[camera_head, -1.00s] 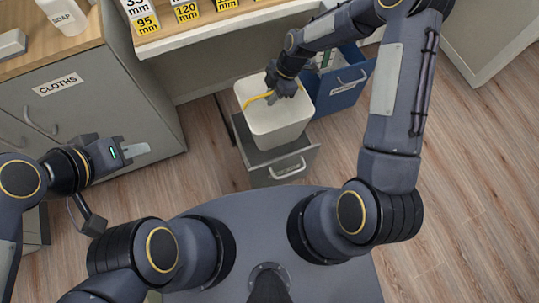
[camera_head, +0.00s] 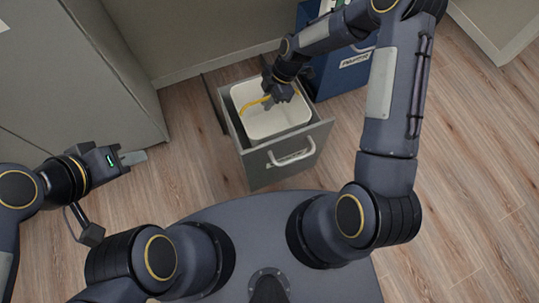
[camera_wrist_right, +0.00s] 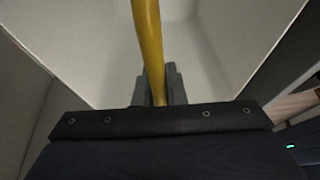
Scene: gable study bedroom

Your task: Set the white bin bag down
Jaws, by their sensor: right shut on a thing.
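The white bin bag (camera_head: 275,122) shows in the head view as an open-topped, box-shaped white thing with a yellow strap (camera_head: 252,103). It sits down inside a pulled-out grey drawer (camera_head: 258,168), its rim near the drawer's top edge. Whether its bottom touches the drawer floor is hidden. My right gripper (camera_head: 268,100) is shut on the yellow strap over the bag's opening. The right wrist view shows the strap (camera_wrist_right: 149,45) between the fingers, with the pale inside of the bag (camera_wrist_right: 215,60) beyond. My left gripper (camera_head: 133,157) is away to the left, touching nothing; its finger gap is unclear.
A grey cabinet (camera_head: 95,75) is at the left. Wooden floor (camera_head: 465,160) is clear on the right.

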